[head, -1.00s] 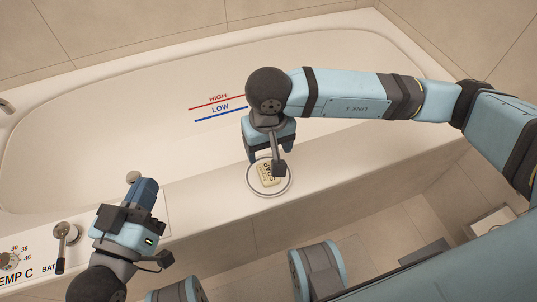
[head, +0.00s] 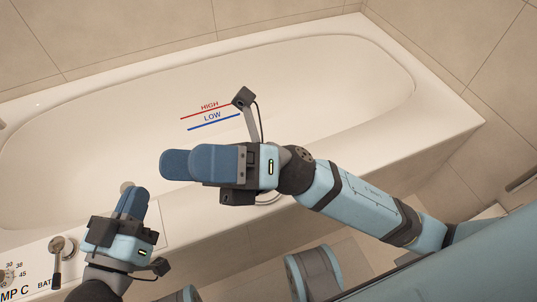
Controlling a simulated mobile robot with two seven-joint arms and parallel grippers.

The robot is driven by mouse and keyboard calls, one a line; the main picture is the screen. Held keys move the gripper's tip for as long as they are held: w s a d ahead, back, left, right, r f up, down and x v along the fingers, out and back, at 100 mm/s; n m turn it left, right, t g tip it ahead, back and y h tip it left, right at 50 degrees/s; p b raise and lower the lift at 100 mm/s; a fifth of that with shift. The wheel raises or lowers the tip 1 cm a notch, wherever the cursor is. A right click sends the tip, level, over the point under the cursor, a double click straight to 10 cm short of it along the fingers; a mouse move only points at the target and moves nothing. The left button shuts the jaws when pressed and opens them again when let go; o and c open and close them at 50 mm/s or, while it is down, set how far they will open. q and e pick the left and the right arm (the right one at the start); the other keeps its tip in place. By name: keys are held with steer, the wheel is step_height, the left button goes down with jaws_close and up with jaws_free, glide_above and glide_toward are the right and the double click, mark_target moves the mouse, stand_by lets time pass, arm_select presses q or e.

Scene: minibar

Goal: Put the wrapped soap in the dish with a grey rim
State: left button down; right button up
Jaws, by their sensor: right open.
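A grey curved piece of the dish's rim (head: 271,200) shows on the tub's front ledge, just below my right gripper's body. The rest of the dish is hidden by that gripper. The wrapped soap is not visible now. My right gripper (head: 178,164) is turned sideways with its blue fingers pointing left, over the tub's near edge. It is open, and no object shows at its fingers. My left gripper (head: 130,196) is at the lower left by the ledge, its fingers pointing up in the picture. Their gap cannot be made out.
The white bathtub (head: 330,85) is empty, with red HIGH and blue LOW lines inside. A tap lever (head: 57,248) and temperature dial stand at the lower left, close to my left gripper. The ledge to the right is clear.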

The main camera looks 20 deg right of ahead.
steer(key=w+d+f+m+t+h, duration=0.2)
steer(key=d+m+t+h, duration=0.1)
steer(key=m+t, duration=0.55)
steer(key=w+d+f+m+t+h, duration=0.15)
steer(key=m+t+h, duration=0.3)
steer(key=m, duration=0.65)
steer(key=w+d+f+m+t+h, duration=0.1)
steer(key=w+d+m+t+h, duration=0.2)
steer(key=m+t, duration=0.55)
steer(key=d+f+m+g+h, duration=0.4)
steer(key=f+m, duration=0.4)
steer(key=m, duration=0.4)
steer(key=shift+s+f+m+h, duration=0.3)
steer(key=shift+s+f+h, duration=0.05)
steer(key=shift+h, duration=0.5)
steer(key=shift+r, duration=0.1)
